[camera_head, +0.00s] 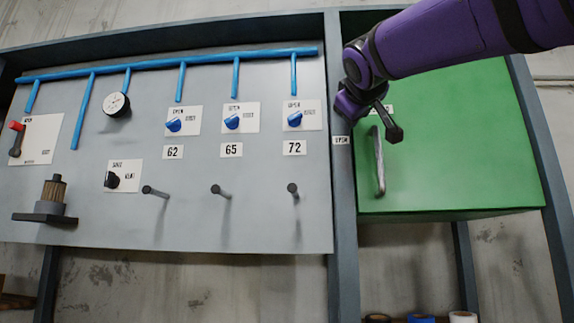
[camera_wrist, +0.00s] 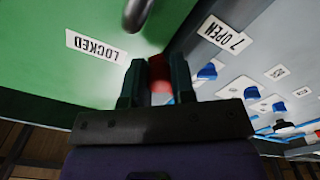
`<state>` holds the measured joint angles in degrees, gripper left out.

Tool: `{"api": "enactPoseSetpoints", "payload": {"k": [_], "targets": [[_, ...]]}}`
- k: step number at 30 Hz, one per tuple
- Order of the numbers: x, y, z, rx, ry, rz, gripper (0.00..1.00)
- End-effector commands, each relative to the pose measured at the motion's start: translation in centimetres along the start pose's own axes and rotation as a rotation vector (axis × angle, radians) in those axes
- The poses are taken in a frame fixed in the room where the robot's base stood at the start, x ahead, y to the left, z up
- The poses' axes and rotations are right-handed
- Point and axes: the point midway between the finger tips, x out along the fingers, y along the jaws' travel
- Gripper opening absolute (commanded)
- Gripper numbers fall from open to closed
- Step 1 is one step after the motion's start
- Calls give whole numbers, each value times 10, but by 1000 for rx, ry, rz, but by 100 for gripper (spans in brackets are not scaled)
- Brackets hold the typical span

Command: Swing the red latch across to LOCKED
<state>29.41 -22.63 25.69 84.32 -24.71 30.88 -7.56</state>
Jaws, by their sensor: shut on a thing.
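The red latch (camera_wrist: 158,66) shows in the wrist view as a patch of red between the two dark fingers of my gripper (camera_wrist: 156,74), which is shut on it. It lies near the seam between the green door (camera_wrist: 45,75) and the grey frame. The LOCKED label (camera_wrist: 95,46) is on the door to its left; the OPEN label (camera_wrist: 222,33) is on the frame to its right. In the head view my gripper (camera_head: 385,120) is at the door's upper left edge and hides the latch. The OPEN label (camera_head: 341,140) shows beside it there.
A metal door handle (camera_head: 379,162) stands out just below my gripper; its end also shows in the wrist view (camera_wrist: 139,13). To the left, a grey panel (camera_head: 250,200) carries blue knobs, a gauge (camera_head: 117,105), several pegs and blue pipes. Rolls of tape (camera_head: 420,318) lie below.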

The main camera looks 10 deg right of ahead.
Motion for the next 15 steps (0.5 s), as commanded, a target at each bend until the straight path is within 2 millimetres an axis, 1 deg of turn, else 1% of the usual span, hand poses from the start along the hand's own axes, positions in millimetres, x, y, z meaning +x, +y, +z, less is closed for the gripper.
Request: {"api": "enactPoseSetpoints", "payload": {"k": [3,15], "targets": [[-1,7,-3,-107,6,3,0],[-1,20,-11,-453,7,4,1]]}}
